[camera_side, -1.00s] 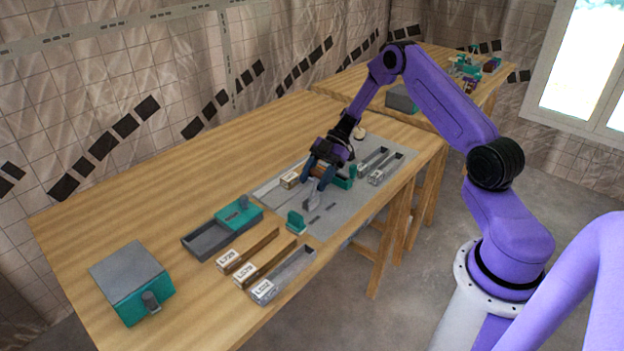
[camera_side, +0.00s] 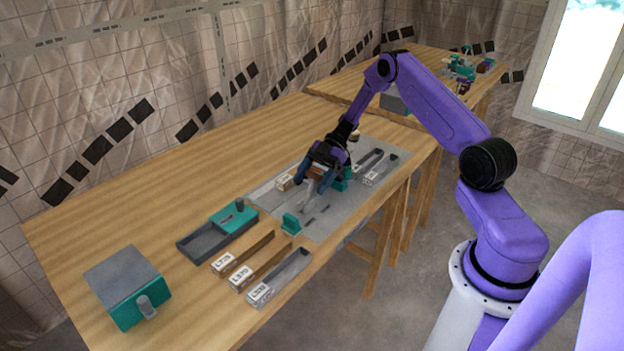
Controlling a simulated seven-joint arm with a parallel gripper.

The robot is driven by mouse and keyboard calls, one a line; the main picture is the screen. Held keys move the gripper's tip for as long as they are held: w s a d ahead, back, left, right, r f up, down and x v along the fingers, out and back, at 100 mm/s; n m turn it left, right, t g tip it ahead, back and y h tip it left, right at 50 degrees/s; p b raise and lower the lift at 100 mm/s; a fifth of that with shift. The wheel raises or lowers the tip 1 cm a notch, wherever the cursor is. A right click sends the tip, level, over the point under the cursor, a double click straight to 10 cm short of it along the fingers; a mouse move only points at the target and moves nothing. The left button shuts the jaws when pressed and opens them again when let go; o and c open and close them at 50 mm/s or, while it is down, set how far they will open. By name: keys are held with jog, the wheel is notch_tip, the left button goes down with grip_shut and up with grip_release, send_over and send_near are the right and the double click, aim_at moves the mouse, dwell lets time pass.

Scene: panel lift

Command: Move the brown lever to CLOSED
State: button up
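My gripper (camera_side: 322,190) is low over the grey panel (camera_side: 268,203) on the wooden table, pointing down. A small brown piece (camera_side: 317,173), which looks like the brown lever, shows between its blue fingers. Whether the fingers press on it cannot be told at this size. A grey upright piece (camera_side: 309,192) stands just beside the fingers. A teal block (camera_side: 341,184) is right of the gripper, partly hidden by it. No OPEN or CLOSED marking can be read.
A teal upright piece (camera_side: 291,224) stands at the panel's near-left edge. Labelled trays (camera_side: 279,277), a teal-lidded grey box (camera_side: 204,242) and a grey-and-teal box (camera_side: 128,285) stand farther left. Slotted trays (camera_side: 381,168) lie at the panel's right. The table's back left is clear.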

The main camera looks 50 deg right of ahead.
jog(key=v, duration=1.7)
jog(key=shift+r, duration=0.15)
jog(key=s+a+r+m+g+h, duration=0.1)
jog(key=s+a+r+h, duration=0.15)
jog(key=a, duration=0.65)
jog(key=s+a+r+m+g+h, duration=0.1)
jog(key=s+a+r+g+h, duration=0.2)
jog(key=a, duration=0.6)
jog(key=s+a+r+m+h, duration=0.15)
jog(key=s+a, duration=0.25)
jog(key=a, duration=0.4)
jog(key=s+a+m+t+h, duration=0.1)
jog(key=s+t+h, duration=0.1)
jog(key=s, duration=1)
jog(key=s+a+r+m+t+h, duration=0.1)
jog(key=s+a+t+h, duration=0.1)
jog(key=s, duration=1)
jog(key=shift+a+r, duration=0.25)
jog(key=shift+a, duration=0.05)
